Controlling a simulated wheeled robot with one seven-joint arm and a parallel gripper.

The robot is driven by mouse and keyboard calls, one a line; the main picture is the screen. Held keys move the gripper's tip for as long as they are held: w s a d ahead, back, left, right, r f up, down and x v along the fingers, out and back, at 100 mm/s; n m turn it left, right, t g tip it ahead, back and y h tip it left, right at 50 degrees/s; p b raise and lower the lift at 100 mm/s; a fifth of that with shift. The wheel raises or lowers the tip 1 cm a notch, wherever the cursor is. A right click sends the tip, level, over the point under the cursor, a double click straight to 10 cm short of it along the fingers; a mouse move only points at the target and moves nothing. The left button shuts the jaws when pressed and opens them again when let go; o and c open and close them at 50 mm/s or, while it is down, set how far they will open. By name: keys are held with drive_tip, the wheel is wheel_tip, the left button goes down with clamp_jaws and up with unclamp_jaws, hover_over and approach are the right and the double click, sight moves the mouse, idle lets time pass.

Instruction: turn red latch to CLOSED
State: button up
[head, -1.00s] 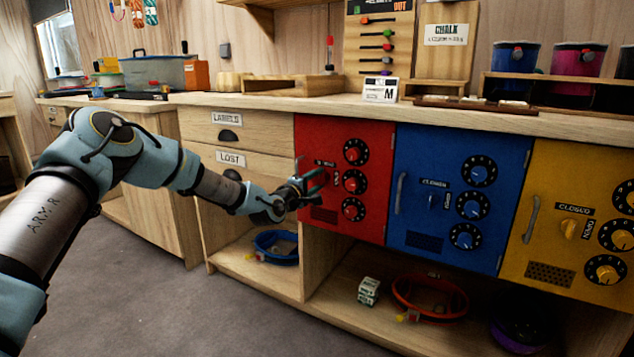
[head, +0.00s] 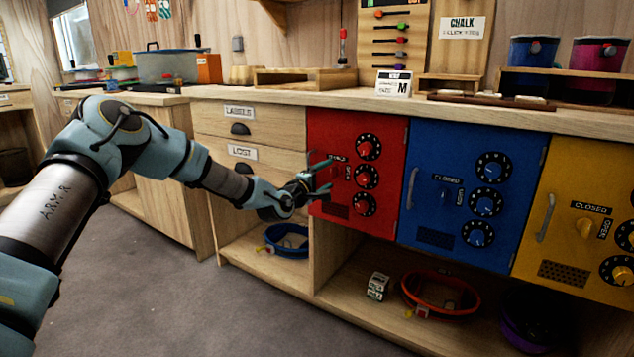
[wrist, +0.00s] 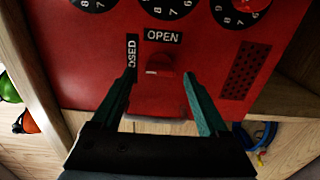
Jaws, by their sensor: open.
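The red door (head: 330,130) has three black dials and a small red latch knob. In the wrist view, the latch (wrist: 160,66) sits below the OPEN label (wrist: 163,36) and right of a partly hidden CLOSED label (wrist: 132,55). A small pale mark shows on the knob; I cannot tell which label it is set to. My gripper (wrist: 160,78) is open, with one teal finger on each side of the latch. The fingertips appear apart from the knob. In the head view, my gripper (head: 325,177) is at the red door's left side and hides the latch.
A blue door (head: 425,150) and a yellow door (head: 560,190) with similar dials stand to the right. Drawers (head: 270,160) are left of the red door. The counter (head: 330,97) runs above.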

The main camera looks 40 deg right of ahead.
drive_tip(key=v, duration=0.9)
drive_tip(key=shift+a+p, duration=0.2)
drive_tip(key=shift+p, duration=0.2)
drive_tip(key=shift+s, duration=0.1)
drive_tip(key=w+a+f+m+y, duration=0.2)
drive_tip(key=a+y, duration=0.2)
drive_tip(key=a, duration=0.7)
drive_tip(key=w+a+f+m+y, duration=0.2)
drive_tip(key=w+a+y, duration=0.15)
drive_tip(key=a, duration=0.65)
drive_tip(key=w+a+f+m+y, duration=0.2)
drive_tip(key=a+y, duration=0.2)
drive_tip(key=a, duration=0.7)
drive_tip(key=s+a+r+n+g+y, duration=0.15)
drive_tip(key=s+a, duration=0.25)
drive_tip(key=a, duration=0.5)
drive_tip(key=s+a+r+y, duration=0.2)
drive_tip(key=s+a, duration=0.3)
drive_tip(key=a, duration=0.3)
drive_tip(key=s+a+r+g+y, duration=0.15)
drive_tip(key=s+a, duration=0.25)
drive_tip(key=a, duration=0.5)
wheel_tip(320, 180, up, 27)
drive_tip(key=p, duration=2.7)
drive_tip(key=shift+s+a+y, duration=0.35)
